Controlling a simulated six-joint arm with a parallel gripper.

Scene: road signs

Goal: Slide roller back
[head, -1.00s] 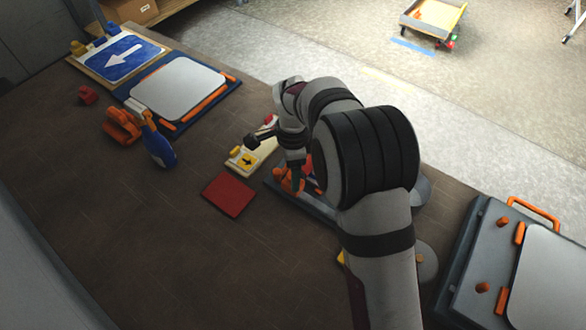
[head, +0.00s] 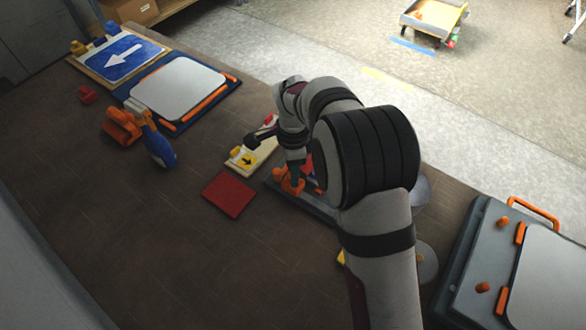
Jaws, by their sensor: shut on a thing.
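An orange part (head: 291,184), which looks like the roller's carriage or handle, sits on a long grey base (head: 312,207). My gripper (head: 294,172) points down at it and is shut on it. The fingertips are small here and partly hidden by the orange part. Much of the grey base, with some red and blue on it, is hidden behind my arm.
A grey sign fixture (head: 480,265) stands at right. The front left table is clear.

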